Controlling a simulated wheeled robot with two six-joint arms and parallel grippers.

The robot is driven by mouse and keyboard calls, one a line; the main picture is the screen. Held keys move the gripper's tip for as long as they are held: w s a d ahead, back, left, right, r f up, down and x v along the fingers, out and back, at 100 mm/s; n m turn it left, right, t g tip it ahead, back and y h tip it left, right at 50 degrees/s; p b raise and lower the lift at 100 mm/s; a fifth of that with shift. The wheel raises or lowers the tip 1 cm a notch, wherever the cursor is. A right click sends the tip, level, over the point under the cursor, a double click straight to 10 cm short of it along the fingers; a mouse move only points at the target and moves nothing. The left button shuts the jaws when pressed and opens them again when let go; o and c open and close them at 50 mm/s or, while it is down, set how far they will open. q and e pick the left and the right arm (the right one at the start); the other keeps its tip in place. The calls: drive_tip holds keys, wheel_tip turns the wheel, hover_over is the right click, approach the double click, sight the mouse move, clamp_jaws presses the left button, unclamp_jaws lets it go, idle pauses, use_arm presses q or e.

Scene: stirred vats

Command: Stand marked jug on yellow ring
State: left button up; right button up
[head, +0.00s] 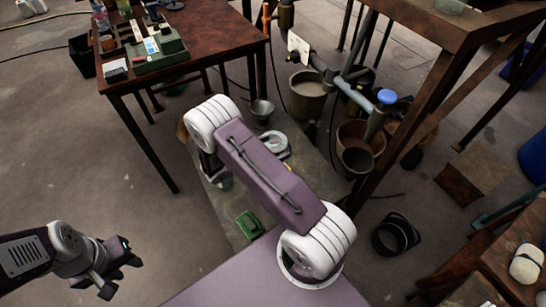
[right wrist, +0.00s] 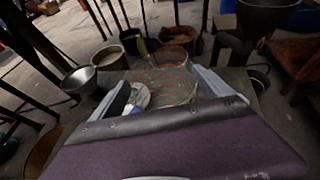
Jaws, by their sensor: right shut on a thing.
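In the right wrist view, my right gripper (right wrist: 160,80) is shut on a clear jug (right wrist: 168,84) with red marks, held between its two pale fingers. The jug's base and what lies right under it cannot be made out. In the head view the right hand and jug are mostly hidden behind my own arm. My left gripper (head: 121,273) is open and empty, low at the left over bare floor. I cannot make out a yellow ring.
A metal bowl (head: 262,109) and a bucket (head: 307,92) stand beyond the arm. Brown pots (head: 355,150) and pipes stand to the right. A green object (head: 249,224) lies on the mat. A brown table (head: 160,75) is at upper left. The left floor is clear.

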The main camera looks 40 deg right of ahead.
wheel_tip(320, 180, down, 4)
drive_tip(key=shift+f+b, duration=0.1)
drive_tip(key=shift+b, duration=0.8)
